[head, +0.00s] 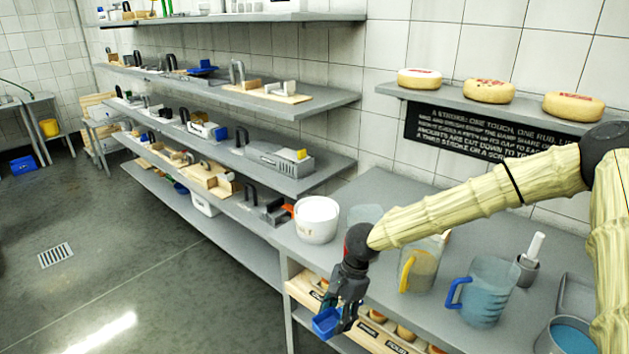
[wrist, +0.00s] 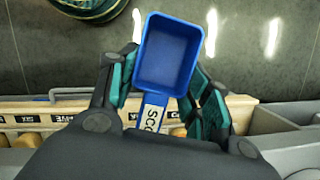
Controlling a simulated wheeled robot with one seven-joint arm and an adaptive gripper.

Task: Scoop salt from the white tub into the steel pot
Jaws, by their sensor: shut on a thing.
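My gripper (head: 346,300) is shut on the blue scoop (head: 326,322) and holds it out past the front edge of the counter. In the wrist view the scoop (wrist: 170,50) lies between the fingers, with its open bowl facing the camera and looking empty. A grey metal vessel (head: 541,344), seemingly the steel pot, stands at the lower right with blue inside, partly cut off by the frame.
A jug with a yellow handle (head: 421,268), a blue-handled jug (head: 484,291) and a small grey cup (head: 527,270) stand on the counter. A clear container (head: 364,214) is behind my wrist. Cheese wheels (head: 489,91) sit on a wall shelf. Wooden racks (head: 302,288) are below the counter.

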